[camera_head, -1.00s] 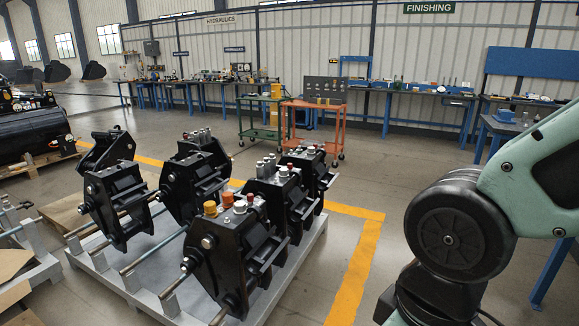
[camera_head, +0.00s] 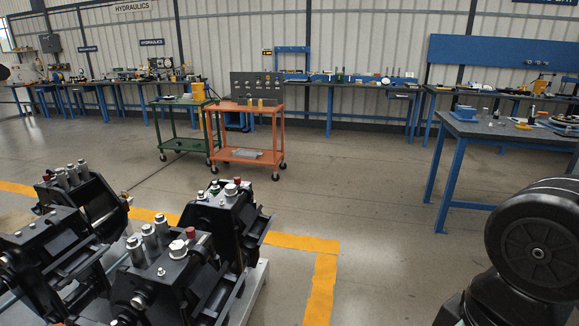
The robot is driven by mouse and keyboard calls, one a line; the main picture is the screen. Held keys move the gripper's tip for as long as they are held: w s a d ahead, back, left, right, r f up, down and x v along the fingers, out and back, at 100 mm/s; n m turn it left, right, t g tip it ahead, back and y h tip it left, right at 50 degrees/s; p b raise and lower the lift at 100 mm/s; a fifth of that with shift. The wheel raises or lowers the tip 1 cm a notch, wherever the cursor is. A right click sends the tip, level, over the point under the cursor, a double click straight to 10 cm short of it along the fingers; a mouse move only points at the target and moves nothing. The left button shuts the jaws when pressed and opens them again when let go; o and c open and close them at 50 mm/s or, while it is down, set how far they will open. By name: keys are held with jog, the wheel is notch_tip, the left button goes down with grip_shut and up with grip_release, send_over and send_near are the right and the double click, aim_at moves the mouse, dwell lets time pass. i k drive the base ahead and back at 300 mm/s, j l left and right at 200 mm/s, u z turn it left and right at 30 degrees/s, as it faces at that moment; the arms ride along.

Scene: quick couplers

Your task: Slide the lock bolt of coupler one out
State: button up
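Several black couplers stand on a grey rack at the lower left. One coupler (camera_head: 175,285) with grey cylinders and a red cap is near the bottom edge. Another coupler (camera_head: 230,220) stands behind it to the right. Two more are at the left: one coupler (camera_head: 85,205) farther back and one coupler (camera_head: 40,260) cut by the left edge. I cannot tell which is coupler one, and no lock bolt can be made out for certain. My gripper is out of the frame; only part of my arm shows at the lower right.
An orange cart (camera_head: 245,155) and a green cart (camera_head: 180,130) stand mid-floor. A blue-legged table (camera_head: 490,128) is at the right, and workbenches (camera_head: 345,85) line the back wall. A yellow floor line (camera_head: 320,290) runs beside the rack. The floor between couplers and table is clear.

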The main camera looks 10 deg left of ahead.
aim_at(237, 180)
jog(key=i+z, duration=0.1)
jog(key=i, duration=1.7)
jog(key=i+j+u, duration=0.1)
jog(key=i+u, duration=0.95)
jog(key=i+j+u, duration=0.2)
jog(key=u, duration=0.15)
jog(key=i+l, duration=0.05)
jog(key=i, duration=0.05)
